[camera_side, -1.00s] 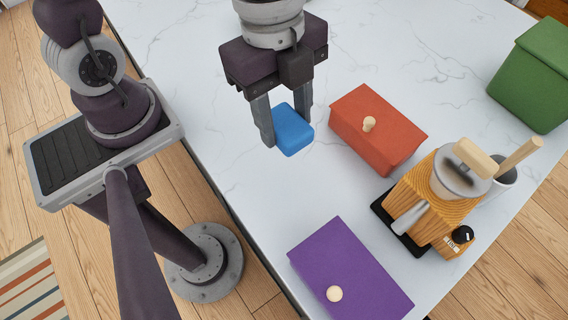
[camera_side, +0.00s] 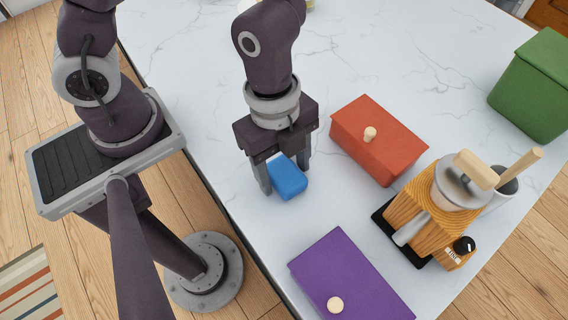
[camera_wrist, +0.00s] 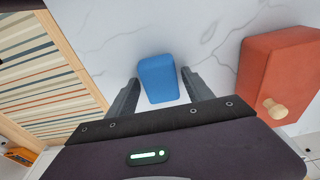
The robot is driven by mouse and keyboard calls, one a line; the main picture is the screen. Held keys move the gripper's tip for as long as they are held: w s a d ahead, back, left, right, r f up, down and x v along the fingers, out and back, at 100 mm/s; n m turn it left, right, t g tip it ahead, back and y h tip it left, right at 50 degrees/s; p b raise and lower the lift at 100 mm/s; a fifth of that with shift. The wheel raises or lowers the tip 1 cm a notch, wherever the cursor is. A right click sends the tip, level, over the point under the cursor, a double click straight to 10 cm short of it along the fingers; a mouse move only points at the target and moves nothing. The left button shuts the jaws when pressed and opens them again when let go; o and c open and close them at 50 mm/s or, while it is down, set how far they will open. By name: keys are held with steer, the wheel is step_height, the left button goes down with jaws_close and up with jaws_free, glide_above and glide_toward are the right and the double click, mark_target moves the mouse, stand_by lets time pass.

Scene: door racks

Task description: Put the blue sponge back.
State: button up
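The blue sponge (camera_side: 288,178) is between the two fingers of my gripper (camera_side: 286,182), low over the white marble counter near its left edge. In the wrist view the sponge (camera_wrist: 158,78) sits between the fingertips (camera_wrist: 160,80), with a finger along each side. I cannot tell whether the sponge touches the counter.
A red lidded box (camera_side: 378,140) with a wooden knob stands right of my gripper. A purple box (camera_side: 352,278) stands nearer the front. Counter behind is clear.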

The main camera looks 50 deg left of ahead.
mark_target(278, 163)
stand_by(0.3)
step_height(278, 163, up, 12)
steer(key=a, duration=0.2)
steer(key=s+a+r+n+t+y, duration=0.1)
steer(key=a+r+n+t, duration=0.1)
steer(key=a+r+n, duration=0.2)
steer(key=s+a+r+n+t, duration=0.2)
steer(key=a+r+n+t, duration=0.1)
steer(key=a+n, duration=0.8)
steer(key=r+n, duration=0.1)
steer(key=n, duration=0.2)
steer(key=shift+s+r+t+y, duration=0.15)
steer(key=shift+t+y, duration=0.15)
steer(key=shift+y, duration=0.1)
